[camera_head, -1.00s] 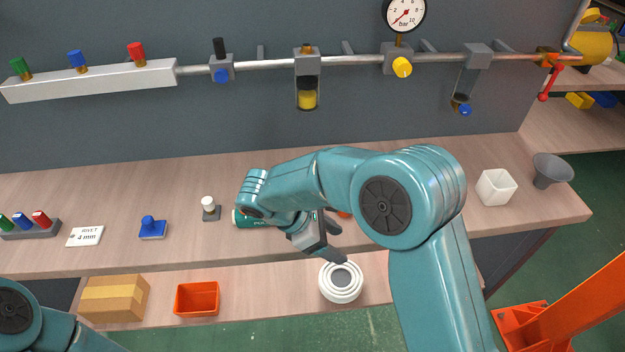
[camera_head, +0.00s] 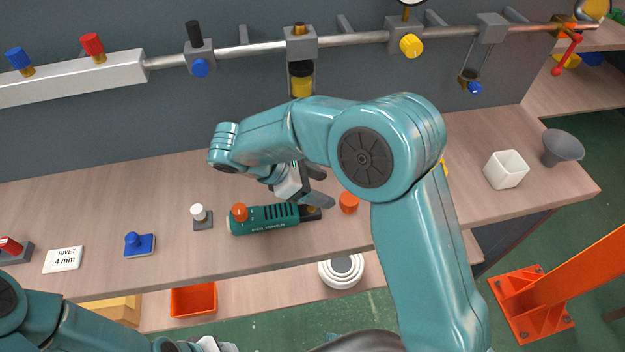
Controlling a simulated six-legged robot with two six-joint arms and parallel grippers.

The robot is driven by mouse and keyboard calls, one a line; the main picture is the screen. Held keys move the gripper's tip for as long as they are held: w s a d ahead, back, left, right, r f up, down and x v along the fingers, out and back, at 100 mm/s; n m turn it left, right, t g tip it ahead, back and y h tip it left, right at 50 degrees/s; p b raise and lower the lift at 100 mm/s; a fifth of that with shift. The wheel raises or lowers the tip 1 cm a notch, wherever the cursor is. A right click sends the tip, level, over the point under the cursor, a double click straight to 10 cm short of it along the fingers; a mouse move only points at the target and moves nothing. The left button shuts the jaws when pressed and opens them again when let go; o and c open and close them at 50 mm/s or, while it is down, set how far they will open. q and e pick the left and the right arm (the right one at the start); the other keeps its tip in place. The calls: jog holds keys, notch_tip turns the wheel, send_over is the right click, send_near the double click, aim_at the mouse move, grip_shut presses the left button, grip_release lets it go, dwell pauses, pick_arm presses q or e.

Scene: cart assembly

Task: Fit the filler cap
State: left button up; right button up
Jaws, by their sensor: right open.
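A small orange cap (camera_head: 349,202), which may be the filler cap, stands on the bench just right of the green polisher (camera_head: 270,218). My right gripper (camera_head: 320,187) is open and empty, with its fingers pointing right, above the polisher's dark end and just left of the orange cap. On the pipe, a grey block with a brass top fitting (camera_head: 299,29) carries a bowl of yellow liquid (camera_head: 301,85). I cannot tell for sure whether this is where the cap belongs. My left gripper (camera_head: 208,345) is low at the bottom edge, mostly cut off, its fingers not clear.
The bench (camera_head: 420,215) also holds a white stopper on a grey base (camera_head: 199,213), a blue stamp-like block (camera_head: 138,243), a rivet label (camera_head: 63,260), a white cup (camera_head: 505,170) and a grey funnel (camera_head: 562,148). A shelf below holds an orange bin (camera_head: 193,301).

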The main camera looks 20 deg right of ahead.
aim_at(345, 199)
jog(key=b+x, duration=0.1)
jog(key=x, duration=0.1)
jog(key=b+x, duration=0.2)
jog(key=x, duration=0.1)
jog(key=b+x, duration=0.2)
jog(key=shift+s+f, duration=0.2)
jog(key=shift+s, duration=0.1)
jog(key=c, duration=0.9)
notch_tip(345, 199, up, 5)
jog(key=p, duration=0.4)
jog(key=shift+f, duration=0.35)
jog(key=shift+w, duration=0.1)
jog(key=shift+d, duration=0.1)
